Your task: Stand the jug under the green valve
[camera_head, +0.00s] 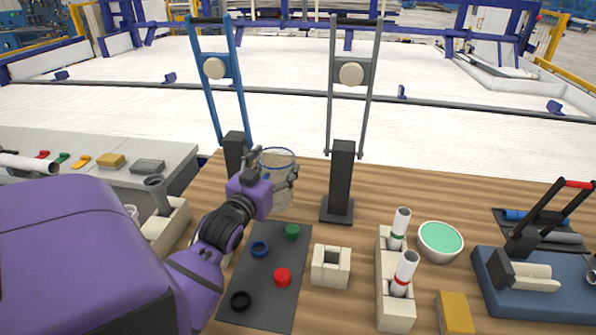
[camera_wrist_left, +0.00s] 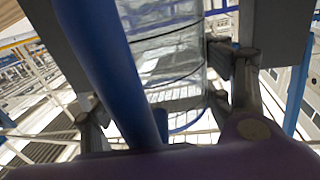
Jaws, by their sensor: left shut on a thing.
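The jug (camera_head: 277,182) is a clear cylinder with a blue rim, upright between the two black posts in the head view. My left gripper (camera_head: 272,173) is shut on it, with fingers at its sides. In the left wrist view the clear wall of the jug (camera_wrist_left: 170,50) shows between the fingers, behind a thick blue bar. I cannot tell whether its base touches the table. A small green piece (camera_head: 62,158) lies on the grey bench at the left, between a red and a yellow one; I cannot tell whether it is the green valve. My right gripper is out of view.
A blue frame (camera_head: 238,95) and a grey frame (camera_head: 330,100) rise behind the jug. A dark mat (camera_head: 262,300) with coloured rings and caps lies in front. Right of it stand a square block (camera_head: 330,281), a pipe holder (camera_head: 397,312) and a green-topped bowl (camera_head: 440,240).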

